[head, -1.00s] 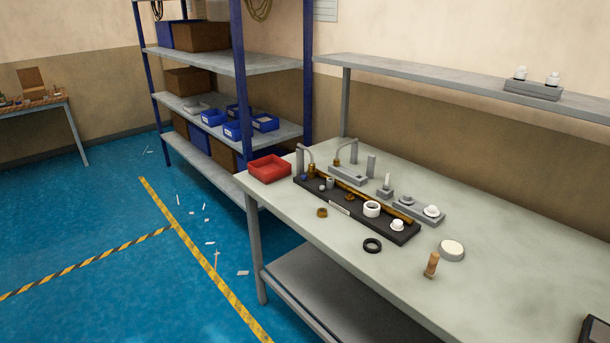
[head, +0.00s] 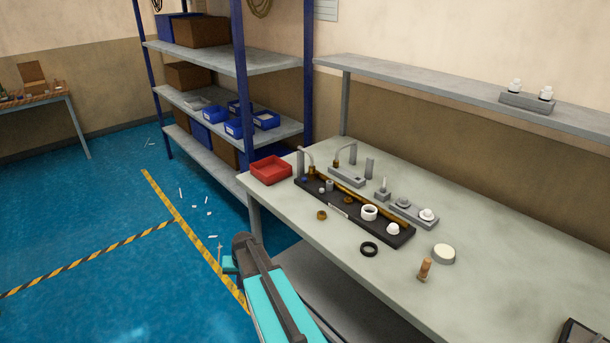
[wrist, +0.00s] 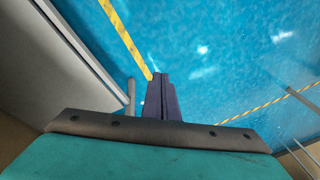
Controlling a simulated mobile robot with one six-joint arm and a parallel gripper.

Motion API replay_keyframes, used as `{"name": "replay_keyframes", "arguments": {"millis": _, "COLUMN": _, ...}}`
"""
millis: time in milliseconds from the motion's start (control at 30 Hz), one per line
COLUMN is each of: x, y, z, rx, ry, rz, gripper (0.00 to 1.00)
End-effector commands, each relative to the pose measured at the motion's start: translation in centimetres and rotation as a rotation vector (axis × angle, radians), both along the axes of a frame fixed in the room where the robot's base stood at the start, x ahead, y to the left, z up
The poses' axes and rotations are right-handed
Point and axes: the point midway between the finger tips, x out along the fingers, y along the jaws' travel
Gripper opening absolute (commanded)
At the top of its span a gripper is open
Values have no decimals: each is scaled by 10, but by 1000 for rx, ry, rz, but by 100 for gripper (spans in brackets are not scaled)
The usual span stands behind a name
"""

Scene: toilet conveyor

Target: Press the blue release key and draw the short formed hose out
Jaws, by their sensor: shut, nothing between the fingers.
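A short bent grey hose (head: 307,150) rises at the left end of the black tray (head: 384,236) on the bench, by a brass fitting (head: 311,170). A second bent grey hose (head: 350,147) stands on a grey block (head: 347,178) just behind. I cannot tell from the picture which one is the task's hose. A small blue spot (head: 304,179) beside the first fitting may be the release key. My gripper (wrist: 161,80) is shut and empty in the wrist view, pointing down over the blue floor. It is in front of the bench, apart from the hoses.
The bench (head: 490,275) also holds a red bin (head: 270,170), a black ring (head: 369,249), a white disc (head: 444,254) and a copper-coloured post (head: 424,269). A blue-posted shelf (head: 240,100) stands behind left. The bench's front edge lies between my gripper and the tray.

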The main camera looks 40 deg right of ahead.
Motion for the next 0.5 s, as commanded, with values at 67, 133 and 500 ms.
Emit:
{"name": "replay_keyframes", "arguments": {"millis": 67, "x": 18, "y": -25, "z": 30, "rx": -7, "ry": -43, "rz": -40, "gripper": 0}}
{"name": "replay_keyframes", "arguments": {"millis": 133, "x": 31, "y": -45, "z": 52, "rx": -13, "ry": -77, "rz": -73, "gripper": 0}}
{"name": "replay_keyframes", "arguments": {"millis": 500, "x": 77, "y": -154, "z": 174, "rx": -47, "ry": -254, "rz": -244, "gripper": 0}}
